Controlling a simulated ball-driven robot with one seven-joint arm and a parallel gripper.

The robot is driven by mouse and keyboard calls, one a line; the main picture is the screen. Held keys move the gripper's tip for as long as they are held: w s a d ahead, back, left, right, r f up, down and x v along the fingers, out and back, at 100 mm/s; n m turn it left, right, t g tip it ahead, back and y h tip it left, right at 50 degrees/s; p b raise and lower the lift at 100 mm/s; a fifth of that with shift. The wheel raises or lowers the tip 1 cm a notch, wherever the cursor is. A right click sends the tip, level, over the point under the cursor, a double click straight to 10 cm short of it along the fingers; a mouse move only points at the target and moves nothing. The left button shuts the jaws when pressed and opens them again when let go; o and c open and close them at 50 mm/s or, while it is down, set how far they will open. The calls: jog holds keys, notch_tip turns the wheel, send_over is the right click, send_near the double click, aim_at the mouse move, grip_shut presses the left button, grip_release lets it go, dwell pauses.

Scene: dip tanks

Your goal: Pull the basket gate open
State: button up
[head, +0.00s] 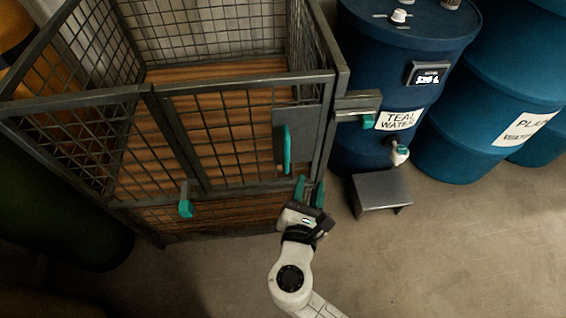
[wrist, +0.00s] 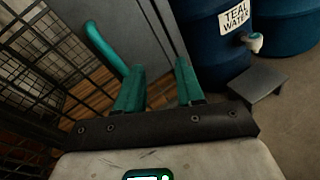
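The basket gate (head: 198,133) is the dark mesh panel in the front of the basket, and it looks shut. Its upright teal handle (head: 287,150) stands on a grey plate (head: 310,122) at the gate's right side. The handle also shows in the wrist view (wrist: 105,47), up and left of my fingers. My gripper (head: 310,191) is just below and slightly right of the handle, in front of the basket. Its two teal fingers (wrist: 160,84) are apart, with nothing held between them. Whether the fingers touch the basket front is unclear.
A teal-ended latch (head: 369,121) sticks out at the right post, and another teal piece (head: 185,208) is low on the front. A blue drum labelled teal water (head: 370,75) and a small grey step (head: 382,190) stand right. Floor (head: 460,250) is clear at the lower right.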

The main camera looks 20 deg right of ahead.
aim_at(287, 159)
jog(key=w+a+n+t+y, duration=0.1)
jog(key=a+n+t, duration=0.2)
jog(key=a+n, duration=0.25)
jog(key=shift+m, duration=0.35)
jog(key=x, duration=0.5)
jog(key=b+x, duration=0.1)
jog(key=x, duration=0.4)
jog(key=shift+w+f, duration=0.2)
jog(key=shift+w, duration=0.2)
jog(key=shift+c, duration=0.4)
grip_shut()
